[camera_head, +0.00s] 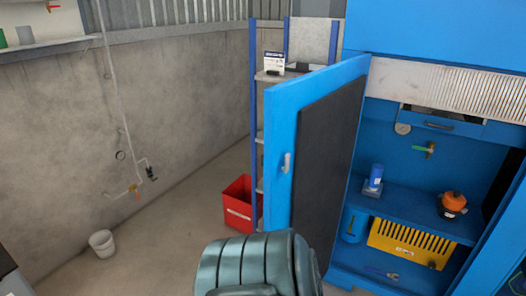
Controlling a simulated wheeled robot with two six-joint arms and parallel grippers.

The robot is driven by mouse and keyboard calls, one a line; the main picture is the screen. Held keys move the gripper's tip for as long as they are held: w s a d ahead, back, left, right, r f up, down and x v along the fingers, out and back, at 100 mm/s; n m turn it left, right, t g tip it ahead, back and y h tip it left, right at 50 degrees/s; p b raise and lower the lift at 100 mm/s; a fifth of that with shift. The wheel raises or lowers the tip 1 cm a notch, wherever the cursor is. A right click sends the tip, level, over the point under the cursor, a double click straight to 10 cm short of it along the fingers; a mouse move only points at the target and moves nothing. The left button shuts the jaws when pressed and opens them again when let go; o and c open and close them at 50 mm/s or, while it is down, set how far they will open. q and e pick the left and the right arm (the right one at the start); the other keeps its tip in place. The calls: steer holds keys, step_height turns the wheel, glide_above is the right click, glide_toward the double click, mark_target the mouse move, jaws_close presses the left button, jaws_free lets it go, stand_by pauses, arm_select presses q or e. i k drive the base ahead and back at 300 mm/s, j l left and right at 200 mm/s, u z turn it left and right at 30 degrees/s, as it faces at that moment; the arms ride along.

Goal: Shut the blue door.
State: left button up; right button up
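The blue door (281,150) stands wide open, swung out towards me from the blue cabinet (460,205) at the right. Its inner face carries a dark panel (322,160), and a small light handle (286,163) sits near its free edge. The door's hinge side meets the cabinet front at the top middle. Its lowest corner is hidden at the bottom of the picture.
Inside the cabinet are a blue canister (376,176), an orange-topped item (453,203) and a yellow crate (411,243). A red bin (239,204) and a shelf rack (258,105) stand behind the door. Floor between bucket and bin is clear.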

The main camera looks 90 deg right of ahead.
mark_target(315, 117)
steer(key=i+l+z, duration=0.1)
steer(key=i+z, duration=0.15)
steer(key=z, duration=0.15)
steer(key=i+z, duration=0.3)
steer(key=z, duration=0.15)
steer(key=i+z, duration=0.25)
steer(key=z, duration=0.15)
steer(key=i+j+z, duration=0.15)
steer(key=z, duration=0.25)
steer(key=i+z, duration=0.15)
steer(key=z, duration=0.3)
steer(key=i+z, duration=0.2)
steer(key=z, duration=0.2)
steer(key=i+j+z, duration=0.1)
steer(key=z, duration=0.35)
steer(key=i+j+z, duration=0.15)
steer(key=z, duration=0.3)
steer(key=i+j+z, duration=0.1)
steer(key=z, duration=0.35)
steer(key=i+j+z, duration=0.2)
steer(key=z, duration=0.15)
steer(key=i+j+z, duration=0.15)
steer(key=z, duration=0.15)
steer(key=i+j+z, duration=0.1)
steer(key=j+z, duration=0.25)
